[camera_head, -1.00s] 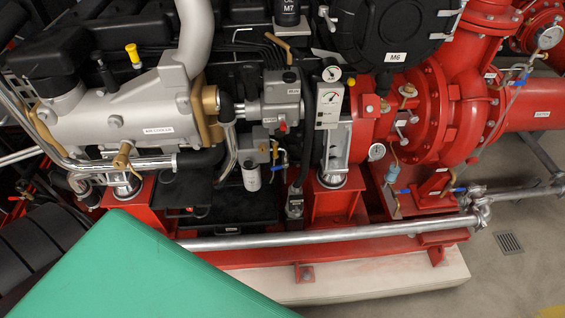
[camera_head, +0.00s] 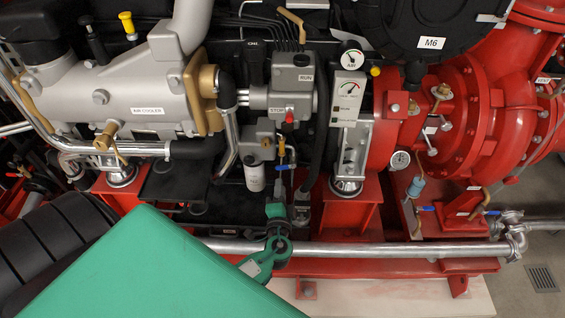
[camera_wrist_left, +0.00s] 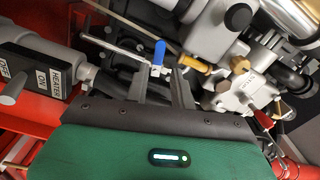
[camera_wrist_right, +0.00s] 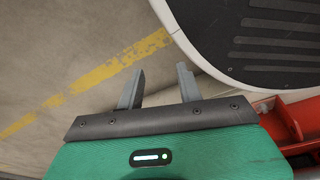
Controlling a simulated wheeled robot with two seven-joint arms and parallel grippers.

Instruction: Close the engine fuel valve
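A small valve with a blue lever handle (camera_head: 284,167) and a brass part shows at the middle of the engine in the head view, beside a white filter canister. In the left wrist view the blue handle (camera_wrist_left: 159,51) stands upright just beyond my left fingertips, with the yellow brass part (camera_wrist_left: 196,64) to its right. My left gripper (camera_wrist_left: 161,78) is open, its fingers apart and nothing clearly between them. In the head view its green hand (camera_head: 275,211) is below the valve; its fingertips are hard to make out. My right gripper (camera_wrist_right: 158,82) is open and empty above the floor.
A black heater box (camera_wrist_left: 38,78) is left of my left gripper. A silver pipe (camera_head: 380,249) runs along the front of the red base. Grey engine housings (camera_head: 292,90) and a gauge panel (camera_head: 347,108) surround the valve. Floor with a yellow line (camera_wrist_right: 105,72) lies below my right gripper.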

